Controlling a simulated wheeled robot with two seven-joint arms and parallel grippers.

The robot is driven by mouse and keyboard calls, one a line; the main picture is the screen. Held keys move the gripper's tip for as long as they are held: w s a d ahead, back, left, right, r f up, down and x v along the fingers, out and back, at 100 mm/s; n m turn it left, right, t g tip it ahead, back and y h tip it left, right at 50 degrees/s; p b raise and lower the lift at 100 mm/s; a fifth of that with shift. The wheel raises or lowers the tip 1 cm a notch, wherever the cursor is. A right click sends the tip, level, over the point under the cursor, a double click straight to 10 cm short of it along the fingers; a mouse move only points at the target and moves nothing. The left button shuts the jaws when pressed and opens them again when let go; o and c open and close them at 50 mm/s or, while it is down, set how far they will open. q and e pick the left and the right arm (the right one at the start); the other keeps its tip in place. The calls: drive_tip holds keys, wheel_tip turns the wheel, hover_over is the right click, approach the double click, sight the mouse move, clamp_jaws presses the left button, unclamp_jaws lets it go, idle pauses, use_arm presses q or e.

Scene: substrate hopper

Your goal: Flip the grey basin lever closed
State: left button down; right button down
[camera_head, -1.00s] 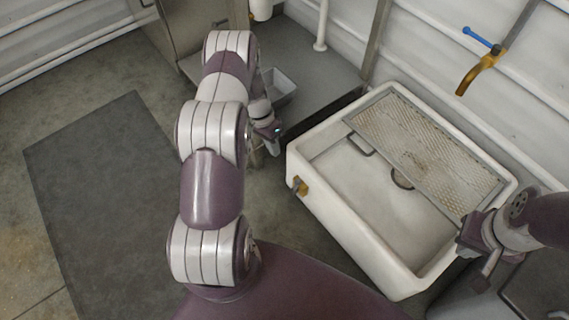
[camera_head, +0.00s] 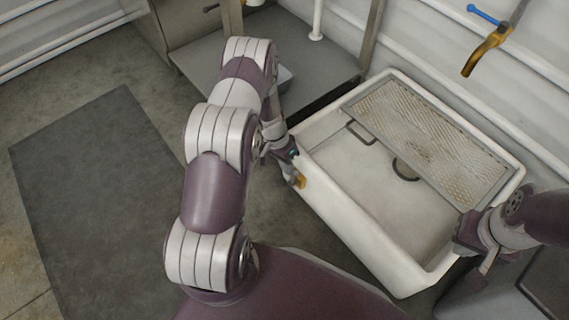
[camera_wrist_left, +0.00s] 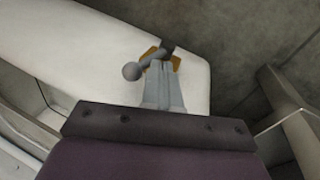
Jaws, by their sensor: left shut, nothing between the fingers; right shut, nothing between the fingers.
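The white basin (camera_head: 357,222) stands right of centre in the head view, with a brass valve (camera_head: 301,182) low on its left front side. In the left wrist view the brass valve (camera_wrist_left: 174,62) carries a grey lever (camera_wrist_left: 148,61) that points left and ends in a round knob (camera_wrist_left: 132,71). My left gripper (camera_head: 293,178) is shut and empty beside the valve. In the left wrist view its fingertips (camera_wrist_left: 160,68) overlap the lever's near side; I cannot tell whether they touch. My right gripper (camera_head: 472,246) is shut and empty at the basin's right edge.
A perforated metal tray (camera_head: 432,128) covers the back part of the basin. A brass tap with a blue handle (camera_head: 487,52) is above it on the wall. A dark mat (camera_head: 95,190) lies on the open floor at left.

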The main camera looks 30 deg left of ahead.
use_arm(q)
drive_tip(key=shift+r, duration=0.1)
drive_tip(key=shift+s+d+y+p, duration=0.1)
drive_tip(key=shift+d+y+p, duration=0.2)
drive_tip(key=shift+p, duration=0.1)
drive_tip(key=shift+s+d+r+t+y+p, duration=0.2)
drive_tip(key=shift+d+t+y+p, duration=0.1)
drive_tip(key=shift+y+p, duration=0.3)
drive_tip(key=s+d+f+t+y+p, duration=0.1)
drive_tip(key=s+d+f+y+p, duration=0.1)
drive_tip(key=d+p, duration=0.4)
drive_tip(key=shift+s+d+f+t+y+p, duration=0.3)
drive_tip(key=shift+f+y+p, duration=0.4)
drive_tip(key=shift+y+p, duration=0.25)
